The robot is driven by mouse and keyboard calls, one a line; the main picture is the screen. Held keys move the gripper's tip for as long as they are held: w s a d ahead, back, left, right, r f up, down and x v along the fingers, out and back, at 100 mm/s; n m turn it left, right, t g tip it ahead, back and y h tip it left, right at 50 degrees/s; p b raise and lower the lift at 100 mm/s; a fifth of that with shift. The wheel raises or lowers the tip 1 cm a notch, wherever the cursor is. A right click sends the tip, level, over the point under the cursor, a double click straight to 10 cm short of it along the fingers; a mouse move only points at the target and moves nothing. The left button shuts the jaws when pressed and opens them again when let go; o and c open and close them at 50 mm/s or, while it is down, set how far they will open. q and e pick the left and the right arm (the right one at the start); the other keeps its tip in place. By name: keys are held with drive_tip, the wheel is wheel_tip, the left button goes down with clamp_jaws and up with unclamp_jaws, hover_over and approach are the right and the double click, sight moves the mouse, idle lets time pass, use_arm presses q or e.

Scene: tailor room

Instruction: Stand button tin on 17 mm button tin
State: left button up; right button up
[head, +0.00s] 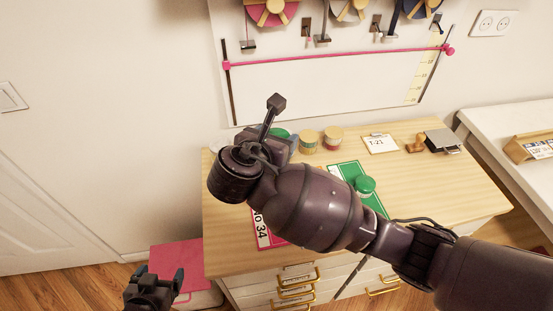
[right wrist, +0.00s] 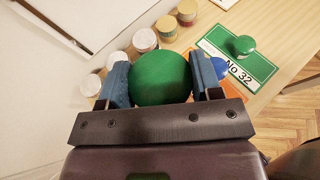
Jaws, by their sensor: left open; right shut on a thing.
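My right gripper (right wrist: 160,88) is shut on a round green-lidded button tin (right wrist: 160,70), one blue-padded finger on each side. In the head view my right arm hides most of that gripper, and a bit of green shows beside it. Another green-lidded tin (head: 364,185) stands on the green card (head: 345,172); it also shows in the right wrist view (right wrist: 243,45). A blue tin (right wrist: 220,67) is partly hidden behind a finger. No size can be read on any tin, so I cannot tell which is 17 mm. My left gripper (head: 154,283) is open and empty, left of the table.
A row of tins stands along the table's (head: 440,185) back edge, two of them tan-lidded (head: 309,141) and (head: 333,137). A pink card (head: 264,232), a date card (head: 380,143) and a stamp (head: 415,143) also lie there.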

wheel_tip(320, 180, up, 6)
drive_tip(key=shift+f, duration=0.2)
drive_tip(key=f, duration=0.1)
drive_tip(key=d+f, duration=0.1)
drive_tip(key=f+m+h, duration=0.1)
drive_tip(key=shift+s+d+f+g, duration=0.2)
drive_tip(key=shift+s+d+g, duration=0.1)
drive_tip(key=shift+s+d, duration=0.1)
drive_tip(key=w+d+f+m+g+h, duration=0.1)
drive_tip(key=w+d+f+m+h, duration=0.1)
drive_tip(key=d, duration=0.4)
drive_tip(key=r+m+g+h+b, duration=0.1)
drive_tip(key=m+h, duration=0.1)
hover_over(366, 183)
drive_tip(key=shift+n+y, duration=0.3)
drive_tip(key=shift+y, duration=0.1)
wheel_tip(366, 183, down, 20)
drive_tip(key=b, duration=0.2)
drive_tip(key=shift+r+b, duration=0.15)
drive_tip(key=shift+b, duration=0.15)
use_arm(q)
drive_tip(key=shift+w+d+f, duration=0.1)
drive_tip(key=shift+w+f, duration=0.6)
drive_tip(key=shift+f, duration=0.15)
use_arm(e)
drive_tip(key=shift+r, duration=0.1)
